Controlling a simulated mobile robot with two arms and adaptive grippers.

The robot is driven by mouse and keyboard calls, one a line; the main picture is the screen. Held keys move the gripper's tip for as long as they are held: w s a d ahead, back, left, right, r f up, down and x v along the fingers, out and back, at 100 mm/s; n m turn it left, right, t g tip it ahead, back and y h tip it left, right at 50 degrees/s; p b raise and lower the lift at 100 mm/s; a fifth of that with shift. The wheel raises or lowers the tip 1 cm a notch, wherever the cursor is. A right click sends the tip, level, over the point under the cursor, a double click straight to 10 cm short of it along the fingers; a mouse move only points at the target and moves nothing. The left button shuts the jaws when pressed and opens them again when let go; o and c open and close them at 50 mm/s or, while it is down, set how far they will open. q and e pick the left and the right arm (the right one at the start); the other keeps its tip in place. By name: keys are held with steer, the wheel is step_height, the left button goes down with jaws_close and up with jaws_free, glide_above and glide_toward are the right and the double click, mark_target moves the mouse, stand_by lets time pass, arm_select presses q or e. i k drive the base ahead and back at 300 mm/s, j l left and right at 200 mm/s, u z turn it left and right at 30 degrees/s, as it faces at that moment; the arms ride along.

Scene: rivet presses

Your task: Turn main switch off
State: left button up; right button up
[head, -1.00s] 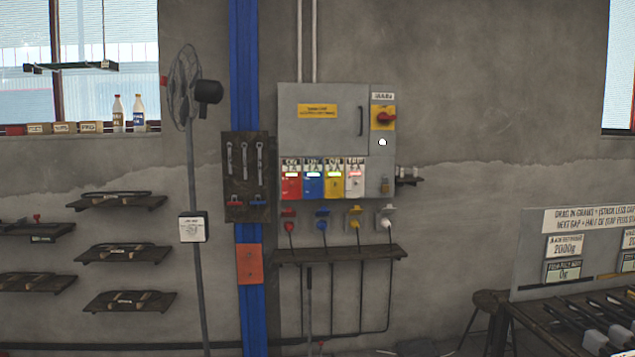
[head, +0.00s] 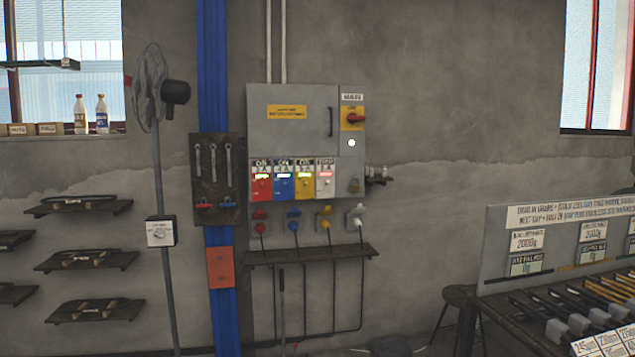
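The main switch (head: 355,118) is a red rotary handle on a yellow plate, at the upper right of a grey electrical cabinet (head: 290,140) on the wall. A small label reading "MAIN" (head: 352,97) sits above it. The red handle looks roughly horizontal. A white round lamp (head: 351,143) is below the switch. Red, blue, yellow and white panels (head: 283,184) on the cabinet have lit displays. Neither of my grippers is in the head view.
A shelf (head: 312,254) juts out under the cabinet's coloured plugs. A standing fan (head: 150,90) and a tool board (head: 216,178) are to the left. A bench with a sign board (head: 497,250) and a stool (head: 458,296) are at the right. Bare wall lies between.

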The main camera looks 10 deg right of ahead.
mark_target(352, 118)
steer(key=i+z, duration=0.2)
steer(key=z, duration=0.2)
steer(key=i+l+z, duration=0.1)
steer(key=z, duration=0.3)
steer(key=i+j+z, duration=0.1)
steer(key=i+z, duration=0.15)
steer(key=z, duration=0.15)
